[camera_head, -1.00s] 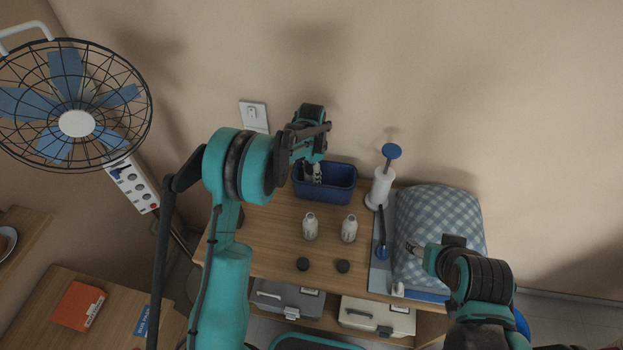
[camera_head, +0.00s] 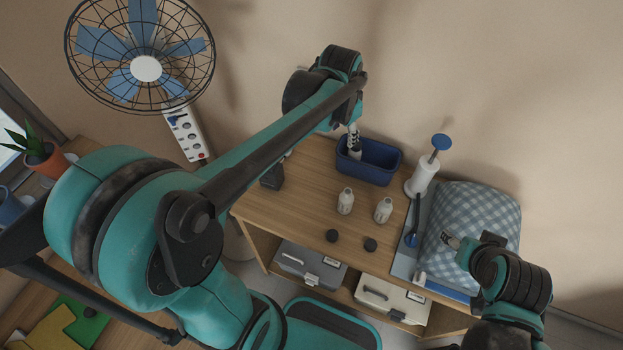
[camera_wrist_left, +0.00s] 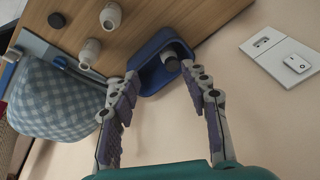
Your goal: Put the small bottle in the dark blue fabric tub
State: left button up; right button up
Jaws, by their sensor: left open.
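The dark blue fabric tub (camera_head: 384,178) stands at the back of the wooden table, and it also shows in the left wrist view (camera_wrist_left: 149,79). A small bottle with a dark cap (camera_wrist_left: 172,64) sits inside the tub, near one of its walls. My left gripper (camera_head: 354,143) is just above the tub's left part. In the left wrist view its fingers (camera_wrist_left: 162,86) are spread, with the tub beyond and between them, and it is open. In the head view the bottle is hard to tell from the fingers. My right gripper (camera_head: 455,243) is beside the checked cushion, its jaws unclear.
Two white bottles (camera_head: 345,202) (camera_head: 383,210) stand in front of the tub, with two dark discs (camera_head: 331,236) (camera_head: 370,244) nearby. A white holder with a blue-topped handle (camera_head: 422,177) and a checked cushion (camera_head: 475,222) are to the right. The table's left front is clear.

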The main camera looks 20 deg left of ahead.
pick_arm(q)
jog(key=s+a+f+n+t, duration=0.1)
jog(key=s+n+t, duration=0.3)
jog(key=s, duration=1.3)
jog(key=shift+a+n, duration=0.3)
jog(key=shift+n, duration=0.6)
jog(key=shift+s, duration=0.1)
notch_tip(320, 180, down, 5)
jog(key=b, duration=0.4)
jog(key=shift+r+b, duration=0.2)
jog(key=shift+b, duration=0.15)
